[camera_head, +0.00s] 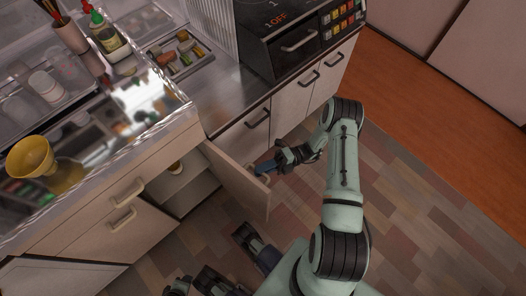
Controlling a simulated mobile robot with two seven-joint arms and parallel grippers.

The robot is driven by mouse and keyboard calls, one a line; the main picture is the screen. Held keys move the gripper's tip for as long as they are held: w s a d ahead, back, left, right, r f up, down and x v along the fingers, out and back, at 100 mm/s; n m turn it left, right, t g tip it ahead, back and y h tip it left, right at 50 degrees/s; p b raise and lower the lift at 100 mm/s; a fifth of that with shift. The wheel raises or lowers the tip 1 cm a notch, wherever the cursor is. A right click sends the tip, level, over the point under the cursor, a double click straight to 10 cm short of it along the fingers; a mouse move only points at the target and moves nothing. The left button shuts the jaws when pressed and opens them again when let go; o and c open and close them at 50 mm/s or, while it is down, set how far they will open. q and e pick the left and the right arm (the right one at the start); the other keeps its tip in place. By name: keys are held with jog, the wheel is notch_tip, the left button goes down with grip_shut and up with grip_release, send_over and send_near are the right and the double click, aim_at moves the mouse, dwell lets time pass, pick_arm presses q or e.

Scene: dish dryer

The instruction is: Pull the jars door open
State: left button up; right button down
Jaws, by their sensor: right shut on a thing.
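The jars door (236,178) is a beige cabinet door below the counter and stands swung partly open. The open cabinet behind it shows shelves and a small jar (176,168). My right gripper (264,168) is at the outer face of the door, near its upper free corner, shut on the door's handle. The handle is mostly hidden by the fingers. Dark parts at the bottom edge seem to include my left gripper (179,287), low and away from the door; its jaws cannot be made out.
A glossy counter (205,120) runs above the cabinets, with a yellow goblet (33,157), a bottle (105,38) and a tray of small items (180,55). A dark oven (298,40) stands at the back. Patchwork floor (425,215) is clear to the right.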

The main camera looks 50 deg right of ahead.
jog(key=c, duration=1.1)
grip_release()
jog(key=shift+w, duration=0.1)
pick_arm(q)
jog(key=shift+w+a+f+t+b, duration=0.15)
jog(key=shift+w+a+f+b, duration=0.2)
jog(key=shift+w, duration=0.25)
jog(key=shift+w+a+f+t+b, duration=0.15)
jog(key=shift+w+a+f+b, duration=0.1)
jog(key=shift+w+f+b, duration=0.3)
pick_arm(e)
jog(key=v, duration=1.3)
jog(key=shift+d+f, duration=0.15)
pick_arm(q)
jog(key=shift+s+r, duration=0.1)
